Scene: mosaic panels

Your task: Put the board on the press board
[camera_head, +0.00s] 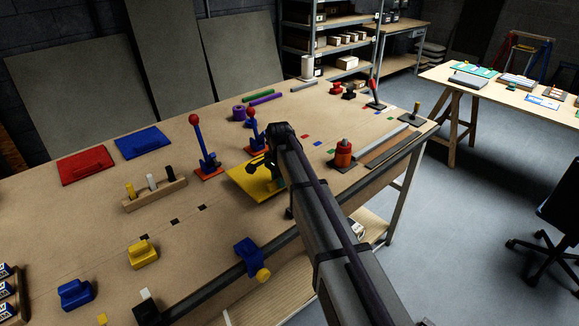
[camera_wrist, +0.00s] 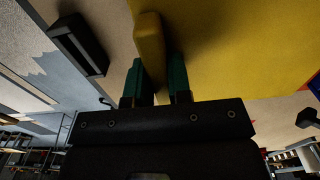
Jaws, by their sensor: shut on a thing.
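A flat yellow board (camera_head: 247,181) with a raised yellow handle shows around the end of my arm, near the middle of the bench. In the wrist view, the yellow board (camera_wrist: 235,50) fills the upper right, and its handle (camera_wrist: 149,45) lies between the teal fingers of my gripper (camera_wrist: 158,78). My gripper is shut on this handle. My arm hides part of the board in the head view. I cannot tell whether the board touches the bench. I cannot tell for sure which thing is the press board.
A blue lever with a red knob (camera_head: 204,145) stands left of the yellow board, and a similar one (camera_head: 252,132) behind it. Red (camera_head: 84,166) and blue (camera_head: 143,143) boards lie at the back left. A wooden peg block (camera_head: 155,194) is nearby. The front-left bench is partly clear.

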